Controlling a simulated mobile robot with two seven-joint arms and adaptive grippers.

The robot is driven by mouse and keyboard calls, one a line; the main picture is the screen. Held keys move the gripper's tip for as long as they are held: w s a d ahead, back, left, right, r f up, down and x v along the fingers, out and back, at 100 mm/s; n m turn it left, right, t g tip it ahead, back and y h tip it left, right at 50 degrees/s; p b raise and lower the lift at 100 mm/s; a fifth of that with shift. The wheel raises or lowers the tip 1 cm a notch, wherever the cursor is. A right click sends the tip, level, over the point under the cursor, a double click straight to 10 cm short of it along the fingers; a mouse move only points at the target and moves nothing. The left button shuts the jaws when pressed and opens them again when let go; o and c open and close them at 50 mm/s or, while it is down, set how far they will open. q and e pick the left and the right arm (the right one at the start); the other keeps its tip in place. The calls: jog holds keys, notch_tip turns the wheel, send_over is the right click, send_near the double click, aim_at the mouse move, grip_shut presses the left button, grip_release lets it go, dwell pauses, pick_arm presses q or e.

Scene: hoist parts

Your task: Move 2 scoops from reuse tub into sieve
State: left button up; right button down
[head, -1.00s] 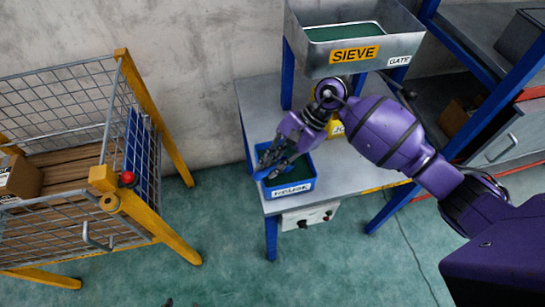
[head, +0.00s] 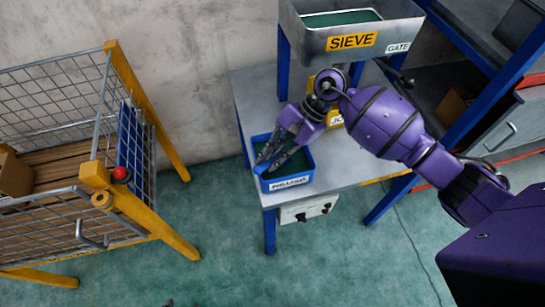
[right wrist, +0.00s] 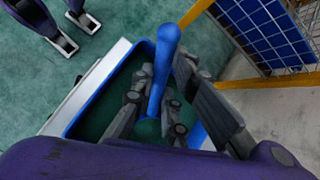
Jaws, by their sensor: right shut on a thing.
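The blue reuse tub (head: 290,182) sits on the left front of the grey bench and holds dark green material. My right gripper (head: 268,160) is over the tub, its fingers reaching down to the opening. In the right wrist view the gripper (right wrist: 160,108) is shut on the blue handle of a scoop (right wrist: 166,62). The handle stands up between the fingers; the scoop's lower end is hard to make out against the green. My left gripper does not show clearly.
A yellow tub (head: 333,118) stands behind my right arm, partly hidden. A control box (head: 308,209) hangs under the bench (head: 340,180). A wire cage cart (head: 150,160) with yellow posts stands left. Blue-framed shelving (head: 480,60) is at right. Green floor lies open in front.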

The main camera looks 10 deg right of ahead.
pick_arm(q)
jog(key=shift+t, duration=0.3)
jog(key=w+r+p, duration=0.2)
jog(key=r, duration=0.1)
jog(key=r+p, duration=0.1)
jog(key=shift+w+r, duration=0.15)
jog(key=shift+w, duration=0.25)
pick_arm(e)
notch_tip(320, 180, up, 9)
